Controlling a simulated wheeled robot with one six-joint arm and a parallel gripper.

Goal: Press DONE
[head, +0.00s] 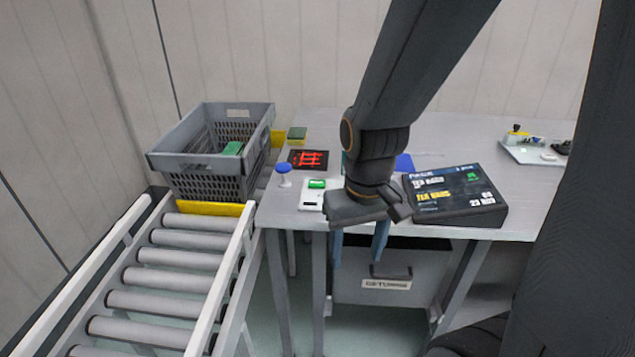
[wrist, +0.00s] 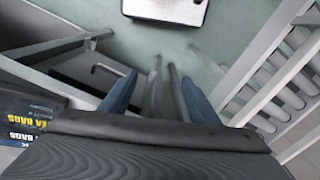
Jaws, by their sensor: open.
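A small white panel (head: 311,198) with a green button (head: 317,184) lies near the front left edge of the grey table; no DONE label is legible on it. A blue round-topped button (head: 284,170) on a white base stands just left of it. My gripper (head: 359,246) points down in front of the table's front edge, to the right of the white panel and lower in the picture. Its two blue fingers are apart with nothing between them; they also show in the wrist view (wrist: 158,92). Neither button shows in the wrist view.
A grey crate (head: 170,164) holding a green item stands at the end of the roller conveyor (head: 170,280). A dark display box (head: 455,207) sits right of my arm. A black pad with red marks (head: 308,160) lies behind the buttons. A drawer (head: 388,285) is under the table.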

